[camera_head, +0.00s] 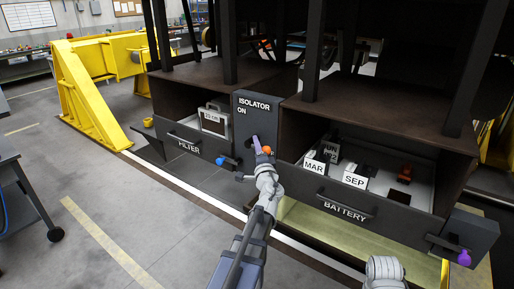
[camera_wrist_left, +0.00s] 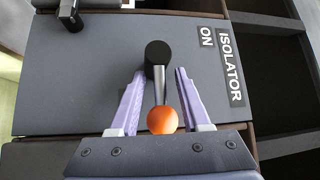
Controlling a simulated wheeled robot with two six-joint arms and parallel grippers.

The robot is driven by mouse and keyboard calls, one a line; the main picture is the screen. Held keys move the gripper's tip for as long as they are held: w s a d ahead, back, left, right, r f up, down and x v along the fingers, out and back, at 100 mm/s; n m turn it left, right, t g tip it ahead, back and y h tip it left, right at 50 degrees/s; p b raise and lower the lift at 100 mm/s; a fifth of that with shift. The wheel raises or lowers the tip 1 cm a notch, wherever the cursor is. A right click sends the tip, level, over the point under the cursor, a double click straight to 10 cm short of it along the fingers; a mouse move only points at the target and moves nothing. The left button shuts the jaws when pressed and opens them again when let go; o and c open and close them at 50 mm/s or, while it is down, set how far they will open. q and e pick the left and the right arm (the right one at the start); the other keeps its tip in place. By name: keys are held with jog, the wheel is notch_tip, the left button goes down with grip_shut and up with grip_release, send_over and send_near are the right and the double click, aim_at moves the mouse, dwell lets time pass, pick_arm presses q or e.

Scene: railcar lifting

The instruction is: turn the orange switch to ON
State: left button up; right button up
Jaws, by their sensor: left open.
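The orange switch is a lever on the grey isolator panel (camera_head: 258,107), with a black hub (camera_wrist_left: 158,53), a metal shaft and an orange ball knob (camera_wrist_left: 162,120). The knob also shows in the head view (camera_head: 267,150). The lever points toward the panel's right side, away from the ISOLATOR and ON labels (camera_wrist_left: 222,60). My left gripper (camera_wrist_left: 159,78) is open at the panel, its lavender fingers on either side of the shaft and knob, with gaps visible. In the head view the gripper (camera_head: 260,150) partly hides the hub. My right gripper is not in view.
An open FILTER drawer (camera_head: 190,146) is left of the panel, and an open BATTERY drawer (camera_head: 345,208) with labelled blocks is right. Blue (camera_head: 221,161) and purple (camera_head: 464,258) knobs stick out nearby. A yellow stand (camera_head: 88,105) is at left.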

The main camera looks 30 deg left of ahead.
pick_arm(q)
grip_shut()
dwell(1.3)
